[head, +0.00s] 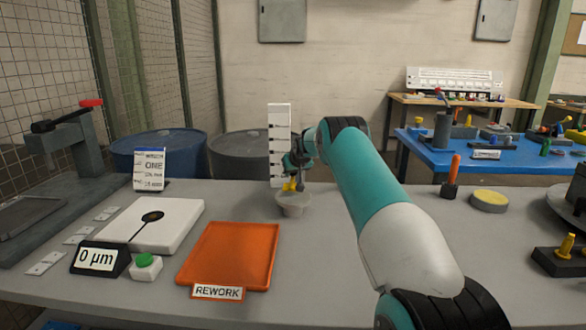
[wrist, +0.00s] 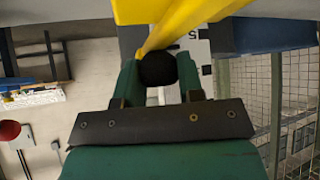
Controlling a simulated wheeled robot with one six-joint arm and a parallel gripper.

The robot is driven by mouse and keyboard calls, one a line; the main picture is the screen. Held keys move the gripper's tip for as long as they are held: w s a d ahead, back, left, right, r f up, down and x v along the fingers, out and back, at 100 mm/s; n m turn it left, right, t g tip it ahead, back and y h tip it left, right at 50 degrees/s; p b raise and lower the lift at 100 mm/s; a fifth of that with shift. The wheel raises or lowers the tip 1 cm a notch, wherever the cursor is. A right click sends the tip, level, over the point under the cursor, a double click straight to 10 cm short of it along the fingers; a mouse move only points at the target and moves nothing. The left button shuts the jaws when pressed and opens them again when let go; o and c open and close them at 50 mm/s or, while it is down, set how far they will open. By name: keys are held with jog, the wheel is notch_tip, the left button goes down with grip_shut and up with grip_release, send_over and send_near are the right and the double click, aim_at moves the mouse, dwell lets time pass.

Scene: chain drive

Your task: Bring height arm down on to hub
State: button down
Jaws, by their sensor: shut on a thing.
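The height gauge shows in the head view as an upright white scale post (head: 279,130) with black marks. My gripper (head: 293,165) is in front of its lower part. In the wrist view my gripper (wrist: 160,85) is shut on a round black knob (wrist: 158,69), with a finger on each side. A yellow bar (wrist: 170,28), seemingly the height arm, runs by the knob. Yellow tips (head: 290,186) show below my gripper in the head view, just over a grey, bowl-like round piece (head: 294,204), perhaps the hub. I cannot tell whether they touch it. My gripper partly hides the arm.
An orange REWORK tray (head: 230,255) lies left of the gauge. A yellow-topped disc (head: 489,200) stands to the right.

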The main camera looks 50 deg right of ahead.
jog(key=c, duration=0.8)
grip_release()
jog(key=b+v, duration=0.2)
jog(key=v, duration=1.5)
jog(key=shift+s+a+r, duration=0.1)
jog(key=shift+s, duration=0.05)
